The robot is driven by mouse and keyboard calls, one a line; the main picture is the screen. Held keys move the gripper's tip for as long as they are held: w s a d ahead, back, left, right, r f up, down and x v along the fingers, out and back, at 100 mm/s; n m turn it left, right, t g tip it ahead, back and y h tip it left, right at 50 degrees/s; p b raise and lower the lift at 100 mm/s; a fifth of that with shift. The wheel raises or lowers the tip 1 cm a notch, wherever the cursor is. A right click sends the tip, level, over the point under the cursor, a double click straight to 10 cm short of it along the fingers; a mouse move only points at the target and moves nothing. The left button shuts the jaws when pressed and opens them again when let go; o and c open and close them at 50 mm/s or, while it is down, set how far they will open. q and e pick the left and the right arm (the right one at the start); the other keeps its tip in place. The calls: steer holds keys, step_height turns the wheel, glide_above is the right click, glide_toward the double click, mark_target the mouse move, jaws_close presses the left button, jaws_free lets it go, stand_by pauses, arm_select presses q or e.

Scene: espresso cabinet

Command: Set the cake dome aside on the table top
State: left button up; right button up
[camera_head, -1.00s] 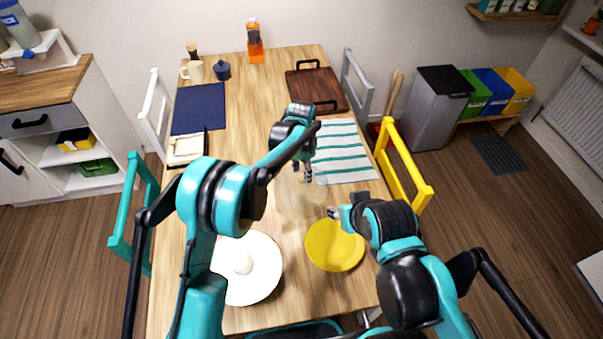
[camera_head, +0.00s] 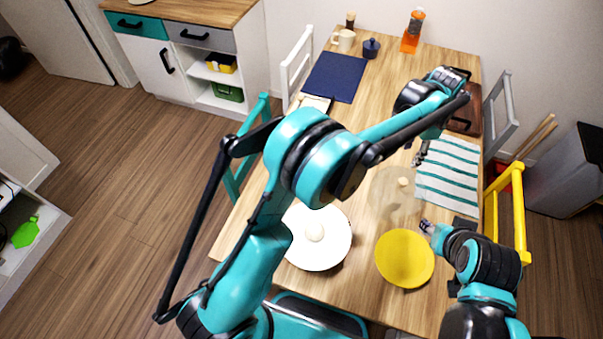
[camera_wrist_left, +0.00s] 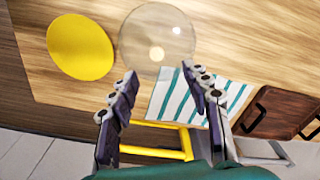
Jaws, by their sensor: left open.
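The clear cake dome (camera_head: 392,205) stands on the table top, between the white plate and the striped cloth. Its pale knob (camera_head: 402,182) is on top. The dome also shows in the left wrist view (camera_wrist_left: 140,40), beyond my fingertips. My left gripper (camera_head: 420,155) is open and empty, apart from the knob and on its far side in the head view. Its spread fingers (camera_wrist_left: 160,76) show in the left wrist view. My right gripper (camera_head: 428,228) is near the yellow plate; its fingers are too small to judge.
A yellow plate (camera_head: 404,260) is close in front of the dome. The striped cloth (camera_head: 447,175), brown tray (camera_head: 468,118) and blue mat (camera_head: 334,76) lie farther back.

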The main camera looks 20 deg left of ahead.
arm_select(q)
steer(key=s+a+r+n+t, duration=0.1)
steer(key=s+a+r+n, duration=0.2)
steer(key=s+a+r, duration=0.35)
steer(key=s+a+r+n+t, duration=0.2)
steer(key=s+a+r+n, duration=0.15)
steer(key=a, duration=0.65)
steer(key=s+a+f+n+t, duration=0.2)
steer(key=s+a+n, duration=0.1)
steer(key=s+a, duration=0.3)
steer(key=s+a+f+n+t, duration=0.1)
steer(key=s+a+n, duration=0.2)
steer(key=s+a, duration=0.3)
steer(key=s, duration=0.3)
steer(key=shift+s+f+t, duration=0.15)
steer(key=shift+f+t, duration=0.2)
steer(key=shift+t, duration=0.05)
steer(key=shift+f, duration=0.1)
